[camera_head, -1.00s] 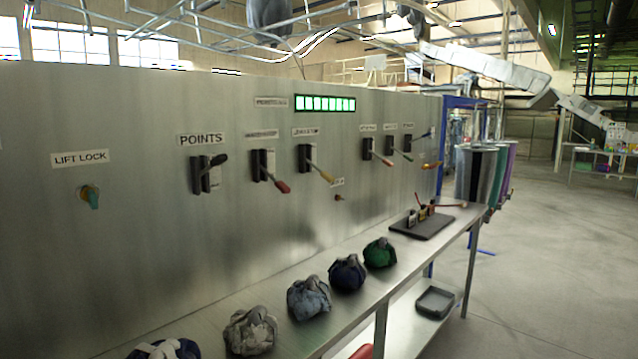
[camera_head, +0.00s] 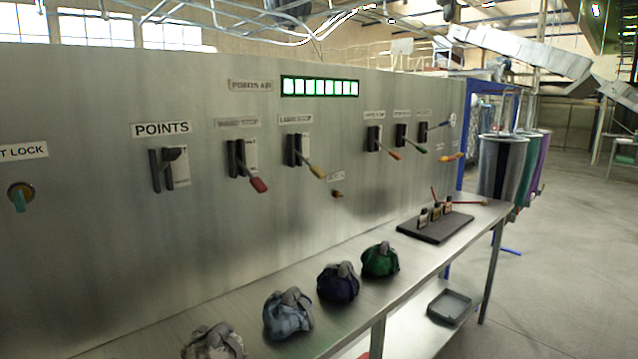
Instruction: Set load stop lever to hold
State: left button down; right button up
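A row of levers is on the grey metal panel (camera_head: 90,240). The lever with the yellow tip (camera_head: 318,171) hangs down and to the right from its black slot, under a small blurred label (camera_head: 295,119) that may read load stop. To its left, a red-tipped lever (camera_head: 258,185) also points down and right under another blurred label (camera_head: 237,123). Further left is the black points lever (camera_head: 172,154) under the clear POINTS label (camera_head: 161,129). The hold marking cannot be read. Neither of my grippers is in view.
Smaller levers (camera_head: 392,153) are further right. A lit green display (camera_head: 319,87) is above. A metal bench (camera_head: 400,275) runs along the panel with several cloth bundles and a dark tray of small bottles (camera_head: 436,228). A lift lock knob (camera_head: 20,196) is at left. Open floor (camera_head: 560,290) lies right.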

aim_at(316, 170)
jog(key=i+l, duration=0.25)
jog(key=i+l+u, duration=0.1)
jog(key=l, duration=0.35)
jog(key=i+l, duration=0.35)
jog(key=i+l+u, duration=0.1)
jog(key=l, duration=0.3)
jog(key=i+l, duration=0.35)
jog(key=i+l+u, duration=0.1)
jog(key=l, duration=0.3)
jog(key=i+l, duration=0.3)
jog(key=l, duration=0.65)
jog(key=k+j, duration=0.2)
jog(key=i+j, duration=0.2)
jog(key=j, duration=0.2)
